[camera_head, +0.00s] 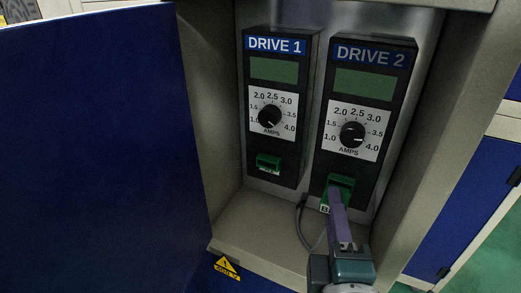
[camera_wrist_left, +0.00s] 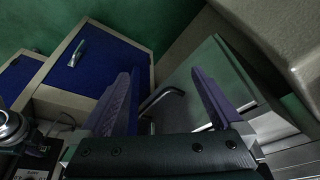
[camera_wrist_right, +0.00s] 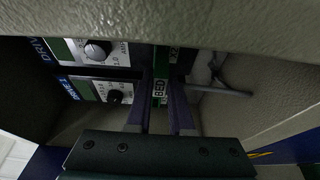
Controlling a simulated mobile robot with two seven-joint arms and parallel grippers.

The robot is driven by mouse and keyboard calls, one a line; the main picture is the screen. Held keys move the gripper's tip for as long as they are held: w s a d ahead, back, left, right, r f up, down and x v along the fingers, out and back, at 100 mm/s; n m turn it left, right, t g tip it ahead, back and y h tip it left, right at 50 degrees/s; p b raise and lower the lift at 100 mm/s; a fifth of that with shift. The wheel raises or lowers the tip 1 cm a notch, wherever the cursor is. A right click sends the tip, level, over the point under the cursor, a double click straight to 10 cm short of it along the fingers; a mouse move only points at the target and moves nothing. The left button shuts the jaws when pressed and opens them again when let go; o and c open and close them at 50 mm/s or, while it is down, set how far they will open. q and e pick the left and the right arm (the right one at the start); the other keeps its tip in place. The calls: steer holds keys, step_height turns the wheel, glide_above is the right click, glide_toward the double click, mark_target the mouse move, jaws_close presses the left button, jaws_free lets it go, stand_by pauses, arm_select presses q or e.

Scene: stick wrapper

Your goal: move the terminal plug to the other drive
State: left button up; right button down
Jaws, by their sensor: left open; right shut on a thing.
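Drive 1 (camera_head: 282,110) and drive 2 (camera_head: 362,115) stand side by side in a cabinet. Drive 1's green socket (camera_head: 268,163) shows low on its front, with no plug seen in it. My right gripper (camera_head: 337,193) is shut on the green terminal plug (camera_wrist_right: 159,92), at the green socket (camera_head: 342,181) of drive 2. The plug has a white label with letters, partly hidden by the fingers. I cannot tell how deep it sits in the socket. My left gripper (camera_wrist_left: 163,78) is open and empty, away from the drives.
A blue cabinet door (camera_head: 95,150) stands open at the left. A grey cable (camera_head: 301,222) hangs below the drives. The cabinet's right wall (camera_head: 425,120) is close beside drive 2. A warning sticker (camera_head: 226,267) is at the lower edge.

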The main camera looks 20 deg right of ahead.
steer(key=shift+w+d, duration=0.5)
steer(key=shift+d, duration=0.05)
steer(key=c, duration=0.7)
jaws_free()
steer(key=p+v, duration=0.2)
steer(key=v, duration=0.8)
steer(key=shift+w+r, duration=0.1)
